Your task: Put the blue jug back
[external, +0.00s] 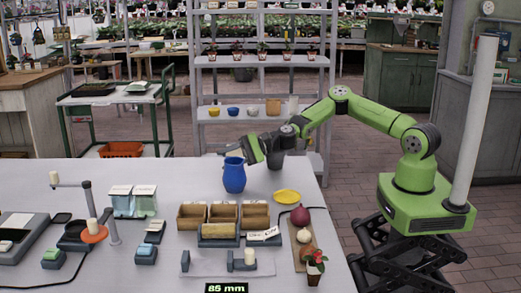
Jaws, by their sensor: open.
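The blue jug (234,178) stands upright on the white table near its back edge. My gripper (248,155) is at the jug's upper right, close to its rim. It is open; its fingers are small here, and I cannot tell whether they touch the jug.
A grey shelf rack (262,62) stands behind the table, with plants above and several small bowls and blocks on its lower shelf. A yellow dish (286,197), wooden boxes (223,213) and a board with vegetables (298,250) are in front. The table's back left is clear.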

